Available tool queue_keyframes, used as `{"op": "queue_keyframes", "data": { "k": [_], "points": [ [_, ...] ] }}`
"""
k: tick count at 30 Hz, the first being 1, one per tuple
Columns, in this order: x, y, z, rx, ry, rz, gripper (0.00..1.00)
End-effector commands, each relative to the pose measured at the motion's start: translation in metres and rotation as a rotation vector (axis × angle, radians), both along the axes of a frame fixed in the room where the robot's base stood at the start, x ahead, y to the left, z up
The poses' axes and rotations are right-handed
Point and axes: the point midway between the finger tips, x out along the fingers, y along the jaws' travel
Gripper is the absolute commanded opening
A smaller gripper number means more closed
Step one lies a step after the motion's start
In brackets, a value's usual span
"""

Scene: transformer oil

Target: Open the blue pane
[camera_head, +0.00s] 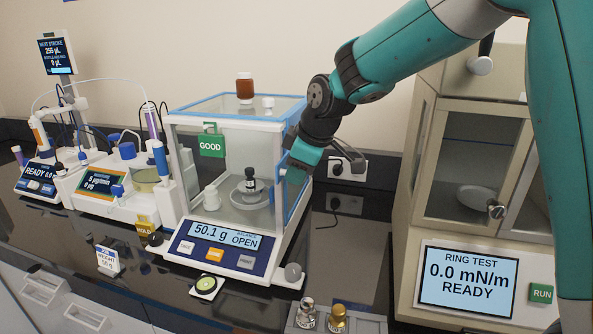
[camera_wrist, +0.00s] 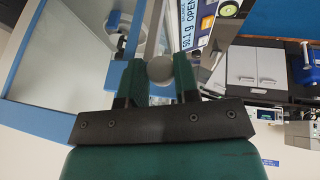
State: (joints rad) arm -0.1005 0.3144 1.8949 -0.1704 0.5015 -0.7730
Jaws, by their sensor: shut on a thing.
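The balance (camera_head: 229,242) has a clear draft shield with blue edges, and its display reads 50.1 g and OPEN. The blue-framed pane (camera_head: 297,200) is on the shield's right side; its blue frame fills the left of the wrist view (camera_wrist: 60,115). The exact grip point is hidden by the fingers. In the wrist view the fingers (camera_wrist: 158,82) stand apart, with a round grey knob (camera_wrist: 160,69) showing between them.
A dark weight (camera_head: 251,183) stands on the pan inside the shield. A brown bottle (camera_head: 244,87) stands on top. The ring test instrument (camera_head: 468,279) is at the right. Dark counter lies free between the two instruments.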

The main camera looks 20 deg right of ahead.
Motion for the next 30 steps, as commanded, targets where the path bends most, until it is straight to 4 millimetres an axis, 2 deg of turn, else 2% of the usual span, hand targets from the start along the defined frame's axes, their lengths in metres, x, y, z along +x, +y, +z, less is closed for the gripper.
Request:
{"op": "queue_keyframes", "data": {
  "k": [12, 18, 24, 30],
  "points": [
    [0.081, -0.06, 0.003, 0.0, -0.001, -0.006, 0.0],
    [0.112, -0.082, 0.003, 0.001, -0.002, -0.004, 0.0],
    [0.126, -0.092, 0.002, 0.0, -0.003, -0.003, 0.0],
    [0.129, -0.094, 0.001, 0.0, -0.004, -0.002, 0.0]
  ]
}}
